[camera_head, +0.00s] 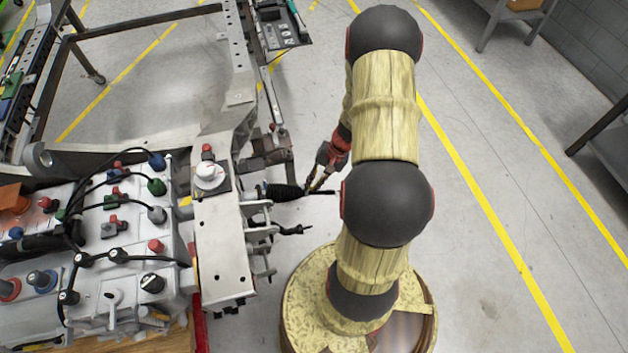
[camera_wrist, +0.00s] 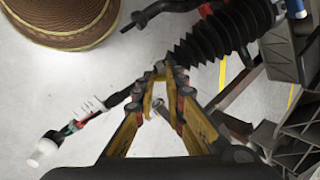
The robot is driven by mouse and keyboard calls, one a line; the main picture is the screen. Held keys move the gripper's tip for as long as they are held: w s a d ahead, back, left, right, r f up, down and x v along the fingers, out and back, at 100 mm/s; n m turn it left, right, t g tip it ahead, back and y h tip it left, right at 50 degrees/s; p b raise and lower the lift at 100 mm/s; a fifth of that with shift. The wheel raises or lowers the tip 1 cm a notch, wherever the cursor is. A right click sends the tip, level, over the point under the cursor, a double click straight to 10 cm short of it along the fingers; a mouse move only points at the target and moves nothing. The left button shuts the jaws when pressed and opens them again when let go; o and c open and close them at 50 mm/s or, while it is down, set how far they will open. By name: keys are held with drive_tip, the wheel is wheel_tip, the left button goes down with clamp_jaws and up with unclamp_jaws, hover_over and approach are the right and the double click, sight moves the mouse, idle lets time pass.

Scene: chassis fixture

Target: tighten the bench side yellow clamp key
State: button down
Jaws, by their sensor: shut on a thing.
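My gripper (camera_head: 314,186) is at the right end of the chassis fixture (camera_head: 222,260) in the head view, beside a black ribbed boot (camera_head: 284,192). In the wrist view my gripper's (camera_wrist: 162,74) yellow fingers come together at the outer end of the same boot (camera_wrist: 225,38). They are shut on the dark rod (camera_wrist: 118,97) that leaves the boot, as far as I can tell. The rod runs on to the lower left and ends in a white tip (camera_wrist: 42,150). The fingers hide the gripped spot. I cannot make out a yellow clamp key in either view.
Grey brackets (camera_wrist: 300,135) stand close on the right in the wrist view. A second dark rod (camera_head: 292,230) sticks out below the boot in the head view. A cabled engine block (camera_head: 120,235) lies at left. The floor (camera_head: 480,140) to the right is mostly free.

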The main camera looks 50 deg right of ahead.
drive_tip(key=m+p, duration=0.1)
drive_tip(key=m, duration=0.1)
drive_tip(key=m+p, duration=0.1)
drive_tip(key=m, duration=0.1)
drive_tip(key=m+p, duration=0.1)
drive_tip(key=m, duration=0.1)
drive_tip(key=shift+w+r, duration=0.25)
drive_tip(key=shift+r, duration=0.05)
drive_tip(key=m+p, duration=0.2)
drive_tip(key=m, duration=0.2)
drive_tip(key=shift+w+d+m+p, duration=0.1)
drive_tip(key=shift+d+m+p, duration=0.05)
drive_tip(key=shift+m+p, duration=0.2)
drive_tip(key=shift+d+t, duration=0.1)
drive_tip(key=shift+t, duration=0.2)
drive_tip(key=c, duration=2)
unclamp_jaws()
drive_tip(key=shift+w+f, duration=0.1)
drive_tip(key=shift+f, duration=0.05)
drive_tip(key=o, duration=0.4)
drive_tip(key=shift+s+a+f, duration=0.1)
drive_tip(key=shift+s+a, duration=0.1)
drive_tip(key=shift+s, duration=0.05)
drive_tip(key=shift+m, duration=0.25)
drive_tip(key=v, duration=1.2)
drive_tip(key=shift+w, duration=0.1)
